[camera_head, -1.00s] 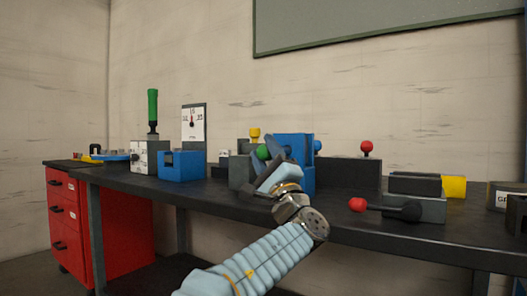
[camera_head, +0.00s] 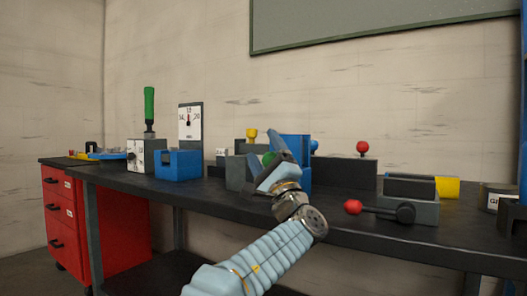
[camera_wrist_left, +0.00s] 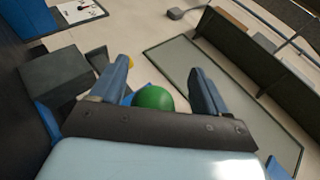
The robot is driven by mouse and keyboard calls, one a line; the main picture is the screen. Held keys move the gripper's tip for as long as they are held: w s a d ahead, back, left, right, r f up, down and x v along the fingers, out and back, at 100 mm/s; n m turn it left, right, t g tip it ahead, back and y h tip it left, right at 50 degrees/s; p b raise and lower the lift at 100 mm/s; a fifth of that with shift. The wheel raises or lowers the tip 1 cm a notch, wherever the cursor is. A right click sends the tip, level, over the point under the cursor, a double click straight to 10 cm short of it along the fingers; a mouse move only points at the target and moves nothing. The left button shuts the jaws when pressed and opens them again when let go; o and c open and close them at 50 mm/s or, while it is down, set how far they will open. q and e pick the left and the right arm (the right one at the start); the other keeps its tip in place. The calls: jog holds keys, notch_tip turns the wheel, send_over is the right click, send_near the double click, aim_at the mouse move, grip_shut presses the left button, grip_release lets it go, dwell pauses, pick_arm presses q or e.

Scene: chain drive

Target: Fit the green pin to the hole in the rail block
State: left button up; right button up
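The green pin shows as a round green knob (camera_head: 268,158) in the head view, partly covered by my left gripper. In the left wrist view, the green knob (camera_wrist_left: 153,98) sits between the two spread fingers, with gaps visible on both sides. My left gripper (camera_head: 274,160) is open around the knob, in front of the grey and blue block assembly on the bench. The blue block (camera_head: 300,150) stands directly behind the gripper, with a grey block (camera_head: 235,172) to its left. I cannot tell which part is the rail block; its hole is hidden. My right gripper is out of view.
A yellow knob (camera_head: 252,134) stands behind the grey block. To the right are a red-knobbed lever (camera_head: 353,207) and a grey fixture (camera_head: 410,209) with a yellow end. To the left stand a blue box (camera_head: 178,166) and a green-handled fixture (camera_head: 149,105). The dark bench (camera_head: 150,187) has some clear surface at front.

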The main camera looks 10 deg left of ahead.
pick_arm(q)
jog(key=shift+w+d+f, duration=0.2)
jog(key=shift+w+f, duration=0.05)
jog(key=shift+f, duration=0.15)
jog(key=shift+d+f+m+h, duration=0.15)
jog(key=shift+f+m+h, duration=0.1)
jog(key=shift+m+h, duration=0.05)
jog(key=b+v, duration=0.2)
jog(key=v, duration=1.1)
jog(key=shift+s+b, duration=0.35)
jog(key=shift+b, duration=0.05)
jog(key=shift+r, duration=0.1)
